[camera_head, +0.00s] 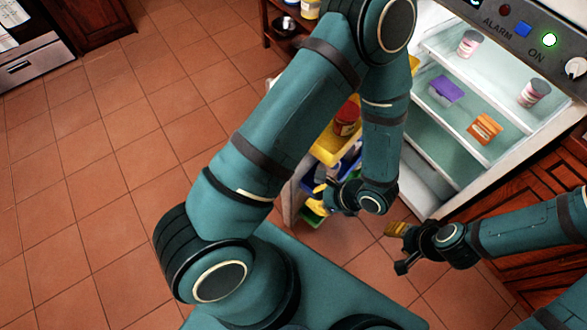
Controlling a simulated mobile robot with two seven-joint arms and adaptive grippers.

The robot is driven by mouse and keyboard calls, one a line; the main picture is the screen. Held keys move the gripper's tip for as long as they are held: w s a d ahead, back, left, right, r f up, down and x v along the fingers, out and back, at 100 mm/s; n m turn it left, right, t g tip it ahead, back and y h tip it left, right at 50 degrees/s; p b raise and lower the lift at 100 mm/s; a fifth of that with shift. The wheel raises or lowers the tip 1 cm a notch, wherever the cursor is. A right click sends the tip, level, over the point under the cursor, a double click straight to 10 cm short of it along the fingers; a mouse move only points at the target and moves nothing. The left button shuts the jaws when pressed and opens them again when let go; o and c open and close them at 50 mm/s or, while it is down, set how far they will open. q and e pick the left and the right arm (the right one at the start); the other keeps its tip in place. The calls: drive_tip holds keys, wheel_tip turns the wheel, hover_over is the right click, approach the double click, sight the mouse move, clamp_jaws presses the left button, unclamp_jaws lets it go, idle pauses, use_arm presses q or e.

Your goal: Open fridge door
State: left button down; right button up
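The fridge (440,125) stands at the upper right with its interior and lit shelves exposed. Its door (289,205) is swung wide open to the left, its inner side with coloured bins facing the fridge. My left arm crosses in front and hides much of the door. My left gripper (324,190) is low beside the door's inner side, near the bins. Its fingers are small and partly hidden, so I cannot tell whether it touches the door. My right gripper (396,248) is open and empty over the floor, in front of the fridge.
A red-lidded jar (347,118) stands in a yellow door bin (327,150). Cartons and tubs sit on the fridge shelves. Wooden cabinets (540,225) stand right of the fridge. An oven (32,58) is at the far left. The tiled floor (100,165) on the left is clear.

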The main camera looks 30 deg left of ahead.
use_arm(q)
drive_tip(key=w+a+f+t, duration=0.1)
drive_tip(key=w+a+f, duration=0.1)
drive_tip(key=a, duration=0.3)
drive_tip(key=w+a+f+m+t+y+b, duration=0.1)
drive_tip(key=w+a+f, duration=0.2)
drive_tip(key=a, duration=0.3)
drive_tip(key=shift+f+m+t+y, duration=0.25)
drive_tip(key=shift+m+t+y, duration=0.05)
